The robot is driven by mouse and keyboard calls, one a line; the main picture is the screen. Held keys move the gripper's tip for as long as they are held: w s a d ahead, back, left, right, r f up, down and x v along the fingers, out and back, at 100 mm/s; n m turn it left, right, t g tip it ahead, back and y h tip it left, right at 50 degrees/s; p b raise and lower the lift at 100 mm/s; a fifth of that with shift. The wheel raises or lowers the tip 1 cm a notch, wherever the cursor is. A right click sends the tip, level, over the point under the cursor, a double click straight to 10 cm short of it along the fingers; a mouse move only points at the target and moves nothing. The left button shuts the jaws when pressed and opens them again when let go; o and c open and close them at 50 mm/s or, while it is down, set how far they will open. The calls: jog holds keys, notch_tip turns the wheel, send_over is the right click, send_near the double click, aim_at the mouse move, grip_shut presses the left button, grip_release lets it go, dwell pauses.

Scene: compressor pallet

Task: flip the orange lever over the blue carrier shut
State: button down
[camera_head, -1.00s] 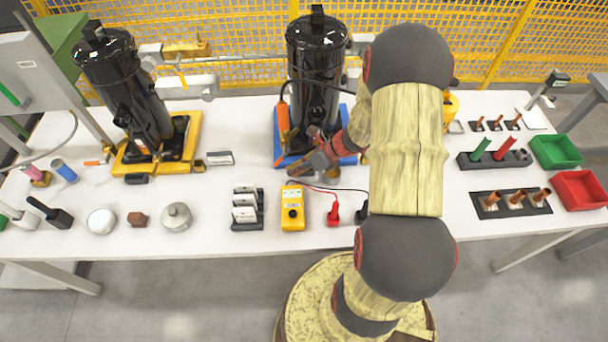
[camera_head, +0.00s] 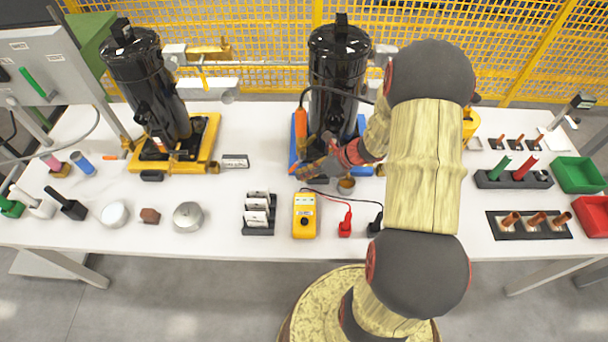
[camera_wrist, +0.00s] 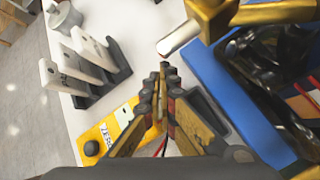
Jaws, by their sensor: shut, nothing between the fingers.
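The blue carrier (camera_head: 363,126) bears a black compressor (camera_head: 338,60). An upright orange handle (camera_head: 300,124), which looks like the lever, stands at the carrier's left side; a dark cable runs near its top. My gripper (camera_head: 300,172) is over the carrier's front left corner, below the orange handle in the picture. In the wrist view my gripper (camera_wrist: 163,72) has its fingers together and empty. Just beyond the tips is a brass fitting (camera_wrist: 213,16) with a pale rod (camera_wrist: 180,35). The blue carrier (camera_wrist: 205,75) is to the right there. Whether the fingers touch the rod is unclear.
In front of the carrier are a yellow meter (camera_head: 304,215), a red plug (camera_head: 345,224) and a card rack (camera_head: 259,213). A yellow carrier (camera_head: 208,130) with another black compressor stands left. My arm hides part of the table to the right.

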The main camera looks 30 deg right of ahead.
jog(key=shift+w+a+f+t+y+b, duration=0.1)
jog(key=shift+a+t+y+b, duration=0.1)
jog(key=shift+t+y+b, duration=0.25)
jog(key=shift+w+a+t+y, duration=0.2)
jog(key=shift+a+t+y, duration=0.15)
jog(key=shift+t+y, duration=0.45)
jog(key=shift+w+a+y, duration=0.1)
jog(key=shift+w+y, duration=0.05)
jog(key=shift+y, duration=0.2)
jog(key=shift+w+a+r+p, duration=0.2)
jog(key=shift+a+r+p, duration=0.15)
jog(key=shift+p, duration=0.45)
jog(key=shift+w+a+m+t+y+p, duration=0.2)
jog(key=shift+m+t+y+p, duration=0.1)
jog(key=shift+y, duration=0.1)
dwell(0.4)
jog(key=shift+p+v, duration=0.4)
jog(key=shift+v, duration=0.4)
